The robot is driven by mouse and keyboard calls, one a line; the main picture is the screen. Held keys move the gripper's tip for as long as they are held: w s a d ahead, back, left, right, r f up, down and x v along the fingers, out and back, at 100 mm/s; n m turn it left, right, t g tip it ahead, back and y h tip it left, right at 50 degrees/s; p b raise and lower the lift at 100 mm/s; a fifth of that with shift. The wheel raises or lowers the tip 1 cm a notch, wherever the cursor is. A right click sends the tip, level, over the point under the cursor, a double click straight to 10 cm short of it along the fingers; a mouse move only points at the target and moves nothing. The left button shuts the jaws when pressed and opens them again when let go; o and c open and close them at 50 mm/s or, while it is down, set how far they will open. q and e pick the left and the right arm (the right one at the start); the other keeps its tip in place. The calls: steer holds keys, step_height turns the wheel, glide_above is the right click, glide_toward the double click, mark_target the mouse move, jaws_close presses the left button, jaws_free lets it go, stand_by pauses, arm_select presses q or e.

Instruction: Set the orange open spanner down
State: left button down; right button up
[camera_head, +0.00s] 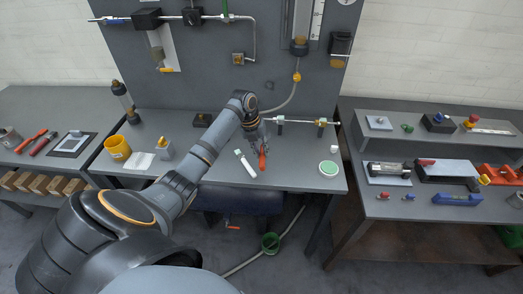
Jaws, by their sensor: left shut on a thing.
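My left arm reaches over the middle bench from the lower left. Its gripper (261,144) is shut on the orange open spanner (262,160), which hangs down from the fingers close to the bench top. The upper part of the spanner is hidden by the fingers. I cannot tell whether its lower end touches the bench. My right gripper does not show.
A white-and-green tool (245,162) lies just left of the spanner. A round green-and-white dish (328,168) sits at the bench's right. A horizontal rod (300,121) runs behind. Bare bench top lies between spanner and dish.

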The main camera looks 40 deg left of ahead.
arm_select(q)
step_height(320, 180, down, 2)
steer(key=shift+a+f+b, duration=0.1)
steer(key=shift+f+b, duration=0.1)
steer(key=shift+b, duration=0.25)
steer(key=b+x, duration=0.1)
steer(key=x, duration=0.2)
steer(key=shift+a+f+b, duration=0.1)
steer(key=shift+a+b, duration=0.25)
steer(key=shift+b, duration=0.05)
steer(key=shift+s+d+f+b, duration=0.1)
steer(key=shift+f+b, duration=0.25)
steer(key=shift+f, duration=0.3)
steer(key=c, duration=1.5)
jaws_free()
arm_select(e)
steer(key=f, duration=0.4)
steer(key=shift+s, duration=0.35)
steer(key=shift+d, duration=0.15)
arm_select(q)
steer(key=o, duration=0.5)
